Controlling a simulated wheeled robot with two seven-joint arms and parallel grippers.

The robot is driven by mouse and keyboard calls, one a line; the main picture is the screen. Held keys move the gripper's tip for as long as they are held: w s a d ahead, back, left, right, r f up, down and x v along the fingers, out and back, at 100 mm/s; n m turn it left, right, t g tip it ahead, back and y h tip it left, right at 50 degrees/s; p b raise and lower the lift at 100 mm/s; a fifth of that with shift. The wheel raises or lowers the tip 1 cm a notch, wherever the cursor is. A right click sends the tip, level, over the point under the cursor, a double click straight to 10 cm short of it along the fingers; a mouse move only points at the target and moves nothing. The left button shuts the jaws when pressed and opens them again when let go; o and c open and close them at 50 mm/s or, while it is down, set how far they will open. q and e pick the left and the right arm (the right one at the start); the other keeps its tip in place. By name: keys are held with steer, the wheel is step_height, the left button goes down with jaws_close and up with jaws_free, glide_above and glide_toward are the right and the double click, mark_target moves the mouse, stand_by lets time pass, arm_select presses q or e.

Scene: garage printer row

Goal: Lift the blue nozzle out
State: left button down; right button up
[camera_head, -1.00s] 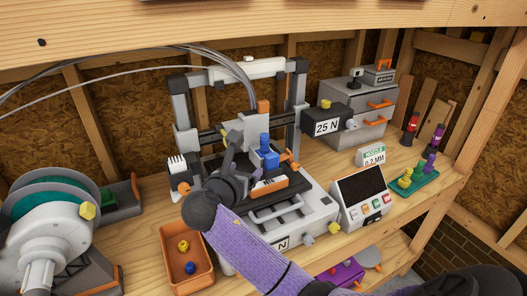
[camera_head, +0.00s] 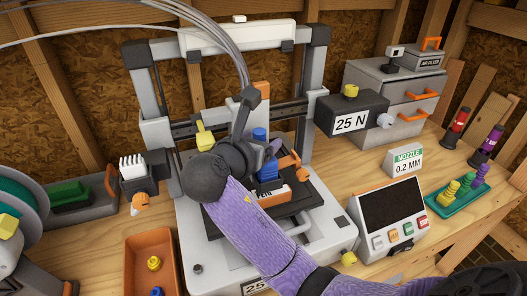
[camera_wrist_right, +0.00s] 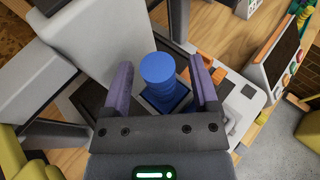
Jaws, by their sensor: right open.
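The blue nozzle (camera_head: 259,134) stands upright at the printer's print head area, above the dark bed, partly hidden by my right gripper in the head view. In the right wrist view the blue nozzle (camera_wrist_right: 158,72) shows as a stepped round piece on a dark blue square base. My right gripper (camera_wrist_right: 160,76) is open, with one purple-lined finger on each side of the nozzle. A gap shows on both sides, so the fingers look apart from it. In the head view my right gripper (camera_head: 262,150) reaches in over the printer (camera_head: 335,238). My left gripper is not in view.
The printer frame (camera_head: 317,75) and the 25 N box (camera_head: 352,113) stand close around the arm. An orange bin (camera_head: 137,262) holds a yellow and a blue piece. A control screen (camera_head: 392,207) and a green tray (camera_head: 440,207) are at right.

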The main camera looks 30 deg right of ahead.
steer(key=shift+a, duration=0.1)
jaws_close()
